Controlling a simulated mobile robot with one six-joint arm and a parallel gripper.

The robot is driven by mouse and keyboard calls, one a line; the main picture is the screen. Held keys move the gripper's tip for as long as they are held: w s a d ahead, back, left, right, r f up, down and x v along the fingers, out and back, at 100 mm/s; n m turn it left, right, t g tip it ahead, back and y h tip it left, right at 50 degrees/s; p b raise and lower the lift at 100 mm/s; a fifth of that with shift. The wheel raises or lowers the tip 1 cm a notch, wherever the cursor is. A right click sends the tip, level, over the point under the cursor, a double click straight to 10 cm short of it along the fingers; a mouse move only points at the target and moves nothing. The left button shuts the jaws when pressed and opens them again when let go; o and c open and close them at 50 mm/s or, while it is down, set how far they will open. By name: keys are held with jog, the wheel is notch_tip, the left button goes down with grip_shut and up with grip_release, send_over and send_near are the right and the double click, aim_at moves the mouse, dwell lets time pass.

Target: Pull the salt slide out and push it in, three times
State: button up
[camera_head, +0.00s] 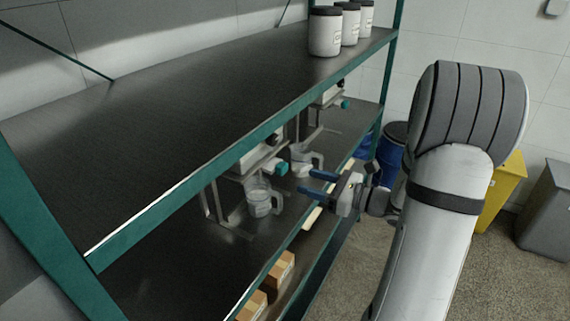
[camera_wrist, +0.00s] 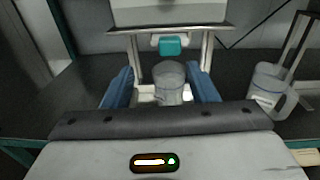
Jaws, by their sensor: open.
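A slide with a teal knob (camera_head: 281,168) sits under a dispenser on a metal stand, on the shelf below the top one. I cannot read whether it is the salt slide. A teal knob (camera_wrist: 170,46) also shows in the wrist view, ahead of my gripper, above a clear jug (camera_wrist: 169,82). Another teal knob (camera_head: 344,103) shows on a stand farther back. My gripper (camera_head: 306,181) is open, its blue fingers pointing at the stands and apart from the near knob. In the wrist view my gripper (camera_wrist: 162,84) has nothing visible held between its fingers.
Clear jugs (camera_head: 262,200) stand under the dispensers; another jug (camera_wrist: 268,92) is at right in the wrist view. The top shelf (camera_head: 170,110) has a green front edge above the stands. White jars (camera_head: 325,32), cardboard boxes (camera_head: 279,270), a blue drum (camera_head: 391,150) and a yellow bin (camera_head: 503,190) are around.

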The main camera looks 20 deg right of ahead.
aim_at(286, 169)
jog(key=shift+m+t, duration=0.4)
jog(key=x, duration=0.2)
jog(key=p+x, duration=0.1)
jog(key=x, duration=0.2)
jog(key=p+x, duration=0.1)
jog(key=x, duration=0.1)
jog(key=shift+w+d, duration=0.2)
jog(key=shift+w, duration=0.4)
grip_shut()
